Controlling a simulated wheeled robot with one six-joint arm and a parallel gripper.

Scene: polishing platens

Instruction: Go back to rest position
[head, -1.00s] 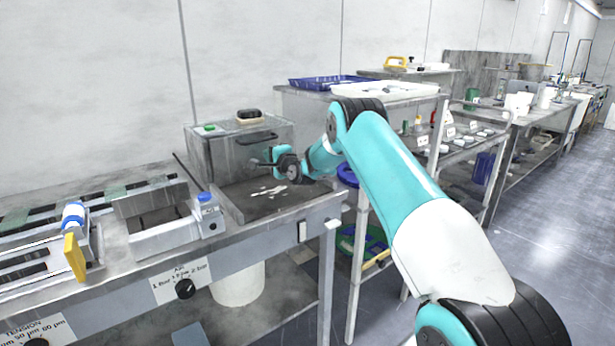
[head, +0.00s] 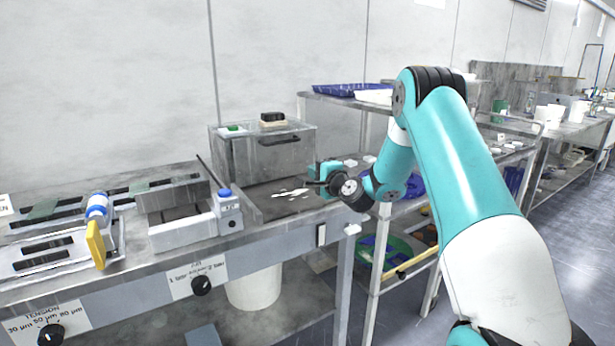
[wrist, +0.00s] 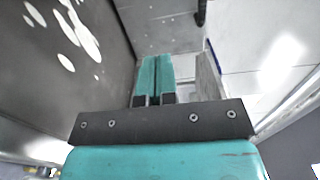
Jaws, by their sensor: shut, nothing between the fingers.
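My gripper (head: 314,183) shows in the head view at the end of my teal arm, above the right end of the metal bench (head: 150,268). In the wrist view its two teal fingers (wrist: 154,76) lie side by side, shut, with nothing between them. The gripper is in front of the grey metal box (head: 265,150) and beside the white patches (head: 291,193) on the dark bench surface. I cannot tell its exact height above the bench.
A yellow-handled item (head: 95,244) is farther left. A shelf rack with a blue tray (head: 345,90) stands behind my arm. Open floor (head: 565,210) is at the right.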

